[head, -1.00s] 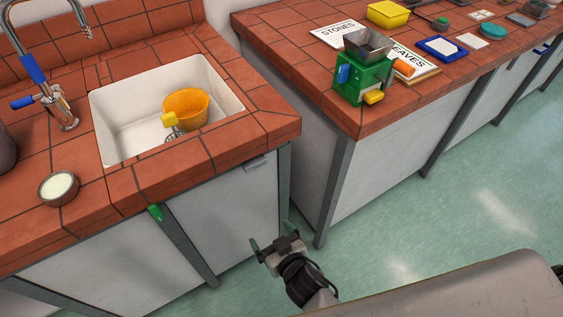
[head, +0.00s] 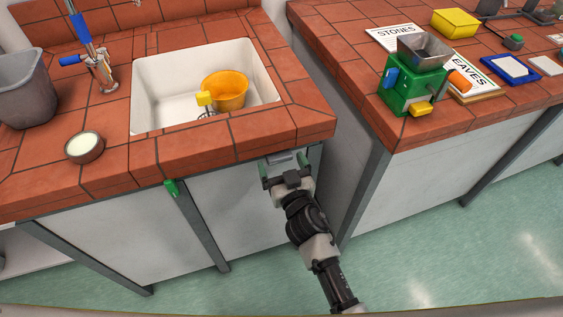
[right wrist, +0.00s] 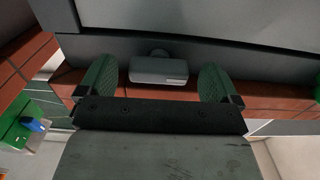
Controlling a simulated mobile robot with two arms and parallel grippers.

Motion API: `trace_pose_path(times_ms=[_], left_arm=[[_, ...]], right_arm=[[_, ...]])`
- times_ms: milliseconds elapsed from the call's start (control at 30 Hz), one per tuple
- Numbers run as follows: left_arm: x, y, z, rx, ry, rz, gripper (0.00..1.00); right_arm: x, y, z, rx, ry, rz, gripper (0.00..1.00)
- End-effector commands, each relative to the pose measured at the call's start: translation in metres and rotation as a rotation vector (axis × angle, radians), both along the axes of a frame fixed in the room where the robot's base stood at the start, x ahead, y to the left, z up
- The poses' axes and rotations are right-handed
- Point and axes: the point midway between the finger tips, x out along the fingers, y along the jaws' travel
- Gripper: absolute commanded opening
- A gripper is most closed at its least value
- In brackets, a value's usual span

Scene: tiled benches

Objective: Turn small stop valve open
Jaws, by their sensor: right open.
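A small grey block-shaped handle (head: 283,159), which looks like the stop valve, is on the bench front just under the tiled edge, right of the sink. In the right wrist view the handle (right wrist: 158,71) sits on a short round stem. My right gripper (head: 284,170) is open, with its green fingers at the handle. In the right wrist view the fingers (right wrist: 154,82) stand on either side of the handle with a gap at each side. I cannot tell how deep they reach around it. My left gripper is not in view.
A small green fitting (head: 171,187) is on the bench front to the left. Above are the sink (head: 160,80) with an orange bowl (head: 229,92), and a small dish (head: 84,148). A second bench (head: 345,85) with a green machine (head: 408,87) stands to the right across a narrow gap.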

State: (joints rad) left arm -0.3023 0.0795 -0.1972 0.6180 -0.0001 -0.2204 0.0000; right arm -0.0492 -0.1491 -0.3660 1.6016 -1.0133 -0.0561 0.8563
Motion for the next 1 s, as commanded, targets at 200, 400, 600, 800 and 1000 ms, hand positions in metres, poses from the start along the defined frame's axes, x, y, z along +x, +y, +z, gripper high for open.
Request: trace_pose_path(times_ms=[200, 400, 600, 800, 1000], left_arm=[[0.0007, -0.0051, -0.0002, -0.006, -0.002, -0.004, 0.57], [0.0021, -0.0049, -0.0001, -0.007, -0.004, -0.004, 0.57], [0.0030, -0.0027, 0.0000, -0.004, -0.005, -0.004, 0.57], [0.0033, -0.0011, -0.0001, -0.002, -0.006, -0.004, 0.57], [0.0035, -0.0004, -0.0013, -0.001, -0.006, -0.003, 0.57]], right_arm=[[0.0078, 0.0022, -0.0002, -0.001, 0.001, -0.001, 0.94], [0.0075, 0.0021, -0.0002, 0.000, 0.001, -0.001, 0.91], [0.0073, 0.0021, -0.0002, 0.000, 0.001, -0.001, 0.60], [0.0073, 0.0019, -0.0003, -0.010, -0.002, -0.001, 0.44], [0.0076, 0.0010, -0.0003, -0.146, -0.046, -0.001, 0.44]])
